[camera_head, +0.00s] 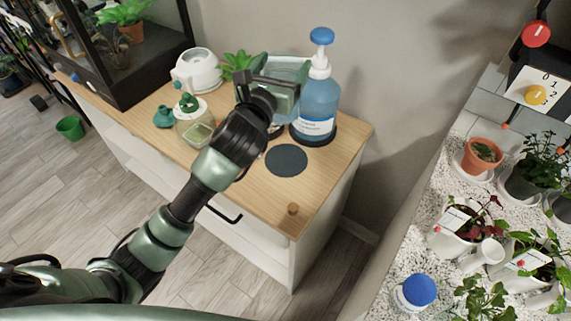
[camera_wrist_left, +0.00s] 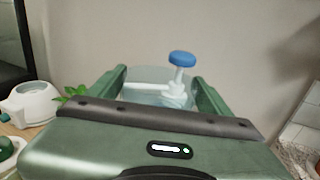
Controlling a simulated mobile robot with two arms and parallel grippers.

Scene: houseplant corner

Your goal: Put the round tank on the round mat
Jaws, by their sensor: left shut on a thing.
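The round tank (camera_head: 290,65) is a clear, pale glass vessel, held between the fingers of my left gripper (camera_head: 283,78) at the back of the wooden cabinet top. Its clear rim shows between the two green fingers in the left wrist view (camera_wrist_left: 150,75). The gripper hides most of the tank, and I cannot tell how far its base is above the top. The round mat (camera_head: 286,160) is a flat dark grey disc, bare, on the cabinet top in front of the blue pump bottle. The tank is apart from it, farther back. My right gripper is not in view.
The blue pump bottle (camera_head: 318,95) stands on a dark base close right of the tank. A small wooden knob (camera_head: 293,208) is near the front right corner; wood around the mat is clear.

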